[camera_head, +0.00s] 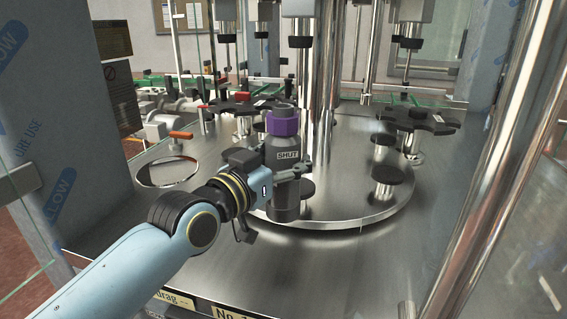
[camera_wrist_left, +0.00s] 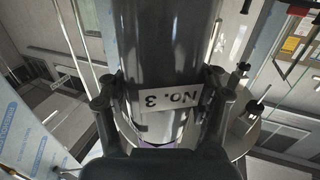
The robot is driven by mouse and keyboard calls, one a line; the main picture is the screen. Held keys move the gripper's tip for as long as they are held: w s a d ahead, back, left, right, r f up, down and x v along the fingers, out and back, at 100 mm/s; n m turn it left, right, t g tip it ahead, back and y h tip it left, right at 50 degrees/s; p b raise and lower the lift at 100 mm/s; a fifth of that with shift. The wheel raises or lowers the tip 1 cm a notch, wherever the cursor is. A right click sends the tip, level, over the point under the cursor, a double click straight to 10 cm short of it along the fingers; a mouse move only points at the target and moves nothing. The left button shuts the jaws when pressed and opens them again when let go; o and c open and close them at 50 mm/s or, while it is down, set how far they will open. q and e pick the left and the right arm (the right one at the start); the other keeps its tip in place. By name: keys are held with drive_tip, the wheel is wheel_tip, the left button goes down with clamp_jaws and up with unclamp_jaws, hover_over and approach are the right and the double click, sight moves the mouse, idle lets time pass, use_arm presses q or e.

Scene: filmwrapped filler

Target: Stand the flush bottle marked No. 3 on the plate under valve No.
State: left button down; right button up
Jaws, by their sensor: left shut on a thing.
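The grey flush bottle (camera_head: 284,190) with a purple collar stands upright in the head view, at the front of the round steel turntable. In the left wrist view the bottle (camera_wrist_left: 165,45) shows an upside-down label reading No. 3. My left gripper (camera_head: 290,174) is shut around the bottle's body, one finger on each side in the wrist view (camera_wrist_left: 163,100). Whether its base touches the metal is unclear. Black round plates (camera_head: 387,174) sit on the turntable, and another plate (camera_head: 305,188) is partly behind the bottle. My right gripper is not in view.
Valves with black tips (camera_head: 301,42) hang above the turntable (camera_head: 345,208). Black star-shaped holders (camera_head: 420,119) stand at its back. A shiny post (camera_head: 490,160) rises at the right. A round opening (camera_head: 167,171) lies left. The front deck is clear.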

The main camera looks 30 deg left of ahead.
use_arm(q)
drive_tip(key=w+a+b, duration=0.3)
drive_tip(key=w+b, duration=0.2)
drive_tip(key=w, duration=0.6)
drive_tip(key=shift+w+f, duration=0.15)
drive_tip(key=shift+f, duration=0.15)
idle(0.5)
drive_tip(key=shift+d+f+b, duration=0.1)
drive_tip(key=shift+f+b, duration=0.2)
drive_tip(key=shift+b, duration=0.05)
idle(0.8)
drive_tip(key=shift+c, duration=0.7)
unclamp_jaws()
drive_tip(key=shift+f, duration=0.15)
